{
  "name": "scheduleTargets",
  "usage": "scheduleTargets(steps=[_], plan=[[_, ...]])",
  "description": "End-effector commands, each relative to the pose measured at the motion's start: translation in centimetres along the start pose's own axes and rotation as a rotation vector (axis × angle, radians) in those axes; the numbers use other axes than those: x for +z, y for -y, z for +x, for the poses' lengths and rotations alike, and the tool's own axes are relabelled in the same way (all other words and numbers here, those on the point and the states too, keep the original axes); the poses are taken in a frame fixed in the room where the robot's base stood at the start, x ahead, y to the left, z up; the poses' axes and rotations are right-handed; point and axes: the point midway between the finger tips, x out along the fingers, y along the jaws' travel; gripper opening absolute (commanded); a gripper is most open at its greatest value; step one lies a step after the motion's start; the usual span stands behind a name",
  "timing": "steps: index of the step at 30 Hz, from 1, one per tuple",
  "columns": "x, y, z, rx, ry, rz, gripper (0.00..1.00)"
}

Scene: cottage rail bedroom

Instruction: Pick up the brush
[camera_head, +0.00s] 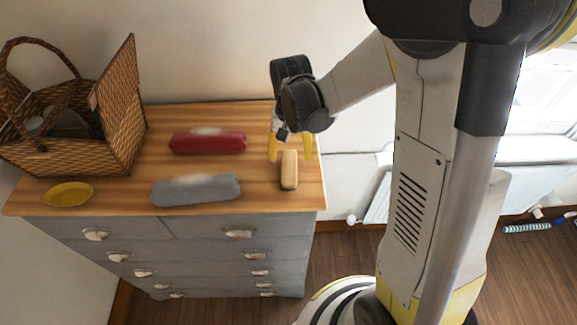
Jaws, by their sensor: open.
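A small tan, oblong block-like thing (289,170), which looks like the brush, lies near the right edge of the wooden dresser top. Its long side runs front to back. My gripper (291,150) points down at the far end of the brush. Its two yellow fingers are apart, one to the left and one to the right of the brush in the picture. I cannot tell the height of the fingertips above the top. Nothing is held.
The dresser top (120,196) also bears a red roll-shaped thing (207,143), a grey one (196,190), a yellow dish (69,194) and an open wicker basket (115,120). The wall is close behind. A radiator (540,185) stands at right.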

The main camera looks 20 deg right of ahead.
Motion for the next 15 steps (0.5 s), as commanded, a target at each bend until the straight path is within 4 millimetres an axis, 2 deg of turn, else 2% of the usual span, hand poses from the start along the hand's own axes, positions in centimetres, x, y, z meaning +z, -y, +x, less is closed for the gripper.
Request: scheduleTargets(steps=[10, 15], plan=[[0.2, 0.3, 4.3, 0.000, 0.000, 0.000, 0.67], [0.3, 0.2, 5.2, 0.000, 0.000, 0.000, 0.67]])
